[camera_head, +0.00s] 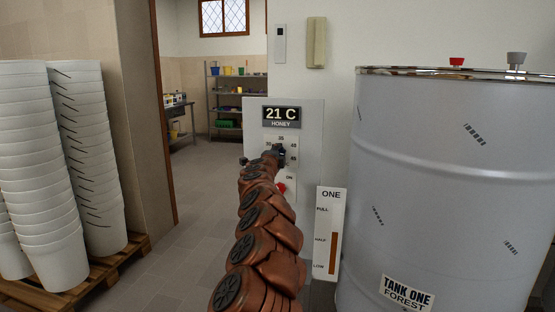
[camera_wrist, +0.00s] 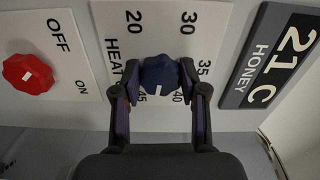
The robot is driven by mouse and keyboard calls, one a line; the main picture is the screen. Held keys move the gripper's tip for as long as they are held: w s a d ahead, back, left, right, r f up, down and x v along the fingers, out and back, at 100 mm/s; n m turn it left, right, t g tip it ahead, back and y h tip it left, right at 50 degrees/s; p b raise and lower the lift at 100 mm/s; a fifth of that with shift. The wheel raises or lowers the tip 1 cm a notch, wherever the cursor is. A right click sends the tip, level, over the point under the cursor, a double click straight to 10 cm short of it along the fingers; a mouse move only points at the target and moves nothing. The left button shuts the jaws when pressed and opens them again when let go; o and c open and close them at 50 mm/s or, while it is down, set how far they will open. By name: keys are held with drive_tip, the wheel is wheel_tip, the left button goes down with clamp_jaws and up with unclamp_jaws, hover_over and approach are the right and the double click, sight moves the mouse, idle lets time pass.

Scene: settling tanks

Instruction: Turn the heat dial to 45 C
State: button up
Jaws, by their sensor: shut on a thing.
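The heat dial (camera_wrist: 158,72) is a dark blue knob on a white plate with printed temperatures. In the wrist view my gripper (camera_wrist: 159,80) has one finger on each side of the dial and is shut on it. A white mark on the dial points down in that view, between the 40 and the 45 labels, which the fingers partly hide. In the head view my gripper (camera_head: 277,154) reaches the control panel (camera_head: 311,120) and covers most of the dial. The display (camera_head: 282,117) reads 21 C, HONEY.
A red OFF/ON knob (camera_wrist: 28,74) sits beside the heat plate, below the dial in the head view. A large grey tank (camera_head: 450,200) marked TANK ONE and a level gauge (camera_head: 329,235) stand right of my arm. Stacked white buckets (camera_head: 30,150) stand on a pallet at left.

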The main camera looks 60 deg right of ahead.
drive_tip(key=shift+s+d+m+b, duration=0.15)
drive_tip(key=shift+m+b, duration=0.4)
drive_tip(key=shift+m, duration=1.45)
drive_tip(key=o, duration=1.1)
drive_tip(key=shift+o, duration=0.2)
drive_tip(key=shift+a+r, duration=0.1)
drive_tip(key=shift+a, duration=0.15)
